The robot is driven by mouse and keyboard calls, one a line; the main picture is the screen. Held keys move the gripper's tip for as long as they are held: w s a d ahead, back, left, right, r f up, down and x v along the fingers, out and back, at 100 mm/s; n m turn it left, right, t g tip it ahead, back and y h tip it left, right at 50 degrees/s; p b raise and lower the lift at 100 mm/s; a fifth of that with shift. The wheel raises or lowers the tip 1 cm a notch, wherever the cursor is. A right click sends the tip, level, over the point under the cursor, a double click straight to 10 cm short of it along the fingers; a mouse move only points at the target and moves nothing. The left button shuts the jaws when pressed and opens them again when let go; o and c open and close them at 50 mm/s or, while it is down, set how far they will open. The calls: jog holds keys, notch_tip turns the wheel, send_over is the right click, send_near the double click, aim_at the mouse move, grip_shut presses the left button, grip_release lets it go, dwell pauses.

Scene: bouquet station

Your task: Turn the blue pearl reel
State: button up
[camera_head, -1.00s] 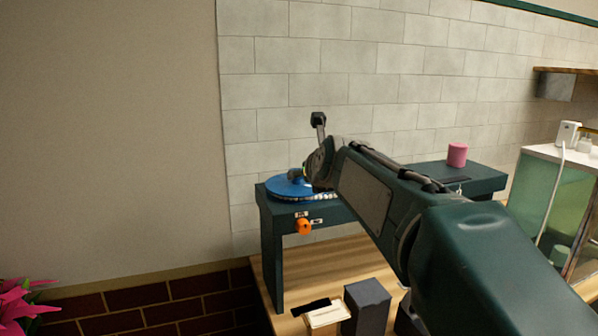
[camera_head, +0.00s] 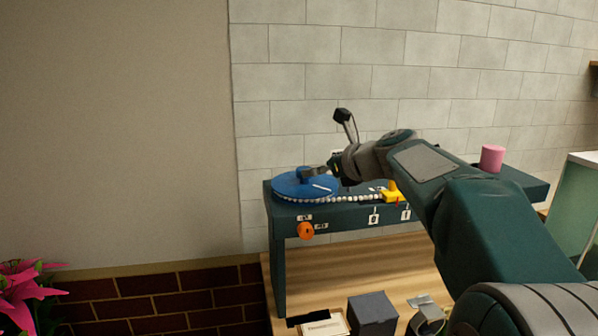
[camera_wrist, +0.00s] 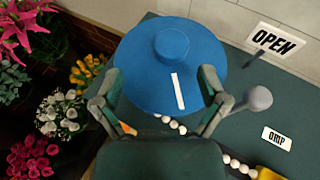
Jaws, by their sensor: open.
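The blue pearl reel (camera_head: 290,187) lies flat on the left end of the dark green bench. It has a raised round blue knob in its middle and a white stripe, and both show in the wrist view (camera_wrist: 145,65). A string of white pearls (camera_head: 345,199) runs along its front edge and off to the right. My gripper (camera_wrist: 162,82) is open and empty, with its two fingers spread apart over the near part of the reel. In the wrist view the knob appears beyond the fingertips, between them. Whether a finger touches the reel, I cannot tell.
An orange knob (camera_head: 306,231) is on the bench front. A yellow block (camera_head: 392,193) sits at the pearl string's right end. An "OPEN" label (camera_wrist: 274,40) and a grey round-headed lever (camera_wrist: 257,98) are right of the reel. A pink cylinder (camera_head: 492,158) stands farther right.

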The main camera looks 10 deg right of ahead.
aim_at(302, 169)
jog(key=w, duration=0.1)
jog(key=w+f, duration=0.2)
jog(key=w, duration=0.1)
jog(key=shift+d, duration=0.1)
jog(key=shift+w+a+f, duration=0.15)
jog(key=shift+w+a, duration=0.2)
jog(key=shift+a, duration=0.15)
jog(key=shift+w+a+f, duration=0.15)
jog(key=shift+w+a, duration=0.15)
jog(key=shift+a, duration=0.55)
jog(key=shift+d, duration=0.55)
jog(key=c, duration=1.1)
grip_shut()
jog(key=shift+a, duration=0.1)
